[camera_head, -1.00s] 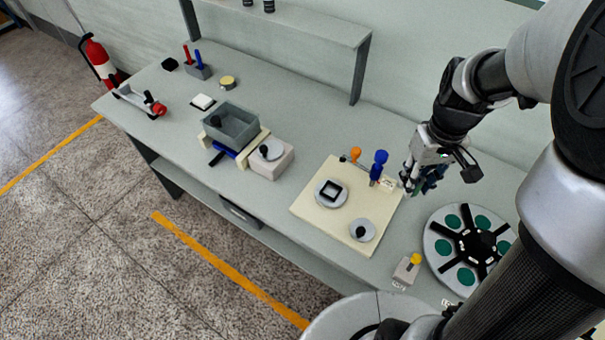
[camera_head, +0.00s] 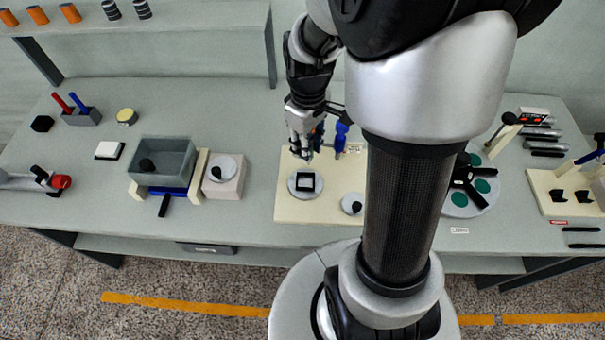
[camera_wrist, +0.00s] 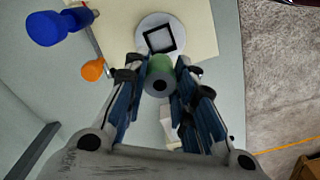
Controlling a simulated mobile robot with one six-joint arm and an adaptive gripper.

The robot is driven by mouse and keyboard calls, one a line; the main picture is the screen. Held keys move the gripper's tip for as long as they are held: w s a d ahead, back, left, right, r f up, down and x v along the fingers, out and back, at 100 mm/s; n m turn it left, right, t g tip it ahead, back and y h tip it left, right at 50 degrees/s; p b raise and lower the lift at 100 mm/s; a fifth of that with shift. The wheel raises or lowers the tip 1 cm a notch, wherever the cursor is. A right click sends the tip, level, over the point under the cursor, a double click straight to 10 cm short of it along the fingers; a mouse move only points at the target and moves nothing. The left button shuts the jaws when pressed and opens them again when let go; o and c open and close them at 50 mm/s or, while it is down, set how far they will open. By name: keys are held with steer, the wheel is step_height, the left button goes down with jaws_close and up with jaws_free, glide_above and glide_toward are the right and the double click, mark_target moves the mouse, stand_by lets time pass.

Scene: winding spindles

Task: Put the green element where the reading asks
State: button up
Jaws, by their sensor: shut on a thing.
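The green element (camera_wrist: 160,66) is a short green cylinder with a dark hole in its grey end face. My gripper (camera_wrist: 158,88) is shut on it, with a finger on each side. In the head view my gripper (camera_head: 306,150) is over the back part of a cream board (camera_head: 284,205), and the green element cannot be made out there. A round grey plate with a black square frame (camera_head: 306,183) lies on the board just in front of the gripper. The plate (camera_wrist: 144,24) also shows beyond the element in the wrist view.
A blue-topped post (camera_head: 341,133) stands at the board's back right; an orange knob (camera_wrist: 93,70) is near it. A small plate with a black knob (camera_head: 352,204) lies on the board. A grey bin (camera_head: 178,160) stands left. A disc with green spots (camera_head: 482,186) is right, partly behind my arm.

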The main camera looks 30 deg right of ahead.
step_height(320, 180, down, 12)
steer(key=b, duration=0.3)
steer(key=shift+a+f, duration=0.1)
steer(key=shift+f, duration=0.05)
steer(key=shift+b, duration=0.3)
steer(key=shift+f, duration=0.2)
steer(key=o, duration=1)
step_height(320, 180, up, 12)
steer(key=p, duration=0.4)
steer(key=shift+r, duration=0.25)
steer(key=s+a+r+m+t, duration=0.1)
steer(key=s+a+r, duration=0.2)
steer(key=s+r, duration=0.1)
steer(key=s+a+r+m+t, duration=0.2)
steer(key=s+a+r, duration=0.2)
steer(key=s+r, duration=0.1)
steer(key=s+a+r+m+t, duration=0.1)
steer(key=s+a+r, duration=0.2)
steer(key=r, duration=0.3)
steer(key=shift+s+a+r+t, duration=0.15)
steer(key=shift+s+a+r, duration=0.05)
steer(key=shift+s, duration=0.15)
steer(key=shift+s+a+r+t, duration=0.15)
steer(key=shift+s+r, duration=0.05)
steer(key=shift+s, duration=0.15)
